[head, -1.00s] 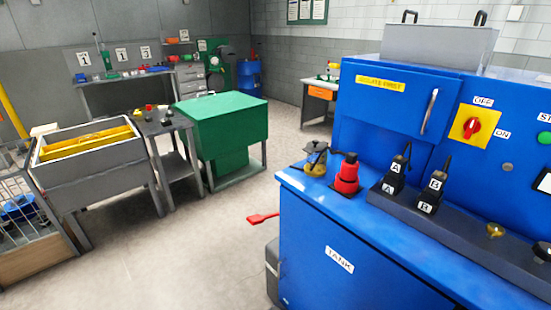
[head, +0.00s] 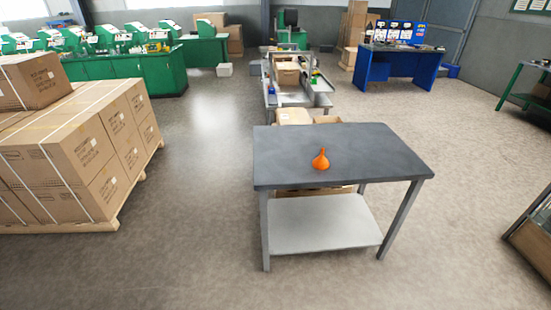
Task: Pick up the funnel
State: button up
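An orange funnel (head: 320,161) sits on the dark grey top of a metal table (head: 385,160), near the middle of the tabletop. Its narrow spout points up and its wide part is down on the surface. Nothing touches it. My gripper is not in view.
Stacked cartons on a pallet (head: 78,150) stand at the left. A grey bench with boxes (head: 300,95) is behind the table. Green machine benches (head: 125,72) and a blue desk (head: 400,65) stand farther back. The floor (head: 200,240) in front and left of the table is clear.

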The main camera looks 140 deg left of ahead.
aim_at(320, 163)
jog(key=u, duration=4.1)
jog(key=i, duration=2.1)
jog(key=u, duration=1.95)
